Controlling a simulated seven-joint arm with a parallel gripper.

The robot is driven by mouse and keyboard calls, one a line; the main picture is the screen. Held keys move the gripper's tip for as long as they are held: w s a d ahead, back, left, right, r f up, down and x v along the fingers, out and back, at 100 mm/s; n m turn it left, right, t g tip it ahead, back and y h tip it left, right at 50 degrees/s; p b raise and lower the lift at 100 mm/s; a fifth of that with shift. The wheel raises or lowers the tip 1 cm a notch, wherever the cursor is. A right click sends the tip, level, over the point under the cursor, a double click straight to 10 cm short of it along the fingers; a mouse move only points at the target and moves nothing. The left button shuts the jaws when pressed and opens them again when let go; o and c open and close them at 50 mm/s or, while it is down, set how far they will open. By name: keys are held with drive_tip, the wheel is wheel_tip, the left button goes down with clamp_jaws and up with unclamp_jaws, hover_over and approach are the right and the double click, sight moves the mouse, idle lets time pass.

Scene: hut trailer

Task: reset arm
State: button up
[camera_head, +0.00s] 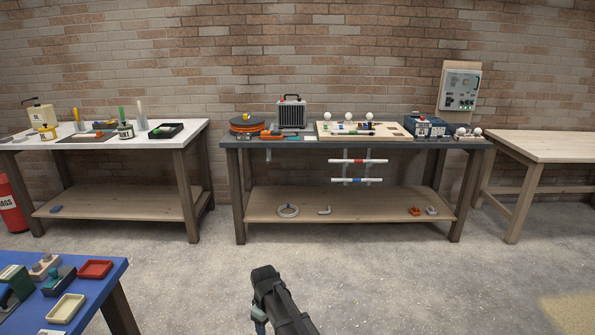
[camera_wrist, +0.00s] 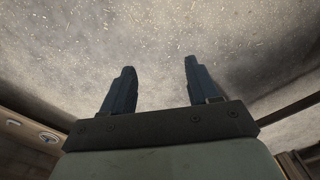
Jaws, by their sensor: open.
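My gripper shows in the wrist view (camera_wrist: 158,85), with its two dark fingers spread apart and nothing between them. Beyond the fingers is bare speckled floor. In the head view, a dark part of my arm (camera_head: 280,300) rises from the bottom edge over the floor. It is in front of the tables and apart from them. The fingertips cannot be made out in the head view.
A dark-topped workbench (camera_head: 232,142) with tools and a lower shelf stands against the brick wall. A white-topped table (camera_head: 190,133) is left of it, a bare wooden table (camera_head: 545,145) right. A blue table (camera_head: 100,287) with trays is at front left. The middle floor is clear.

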drive_tip(key=s+d+f+m, duration=0.2)
drive_tip(key=s+d+m, duration=0.2)
drive_tip(key=d, duration=0.5)
drive_tip(key=s+d+f+m, duration=0.2)
drive_tip(key=s+d+m, duration=0.15)
drive_tip(key=d, duration=0.55)
drive_tip(key=s+d+f+m, duration=0.2)
drive_tip(key=s+d+m, duration=0.25)
drive_tip(key=d, duration=0.45)
drive_tip(key=s+f+g, duration=0.3)
drive_tip(key=s+f, duration=0.7)
drive_tip(key=s, duration=0.5)
drive_tip(key=s+f+g, duration=0.3)
drive_tip(key=s+f, duration=0.7)
drive_tip(key=s, duration=0.4)
drive_tip(key=shift+s+a+f+n+g, duration=0.15)
drive_tip(key=shift+s+f+n+g, duration=0.15)
drive_tip(key=shift+s+n+g, duration=0.1)
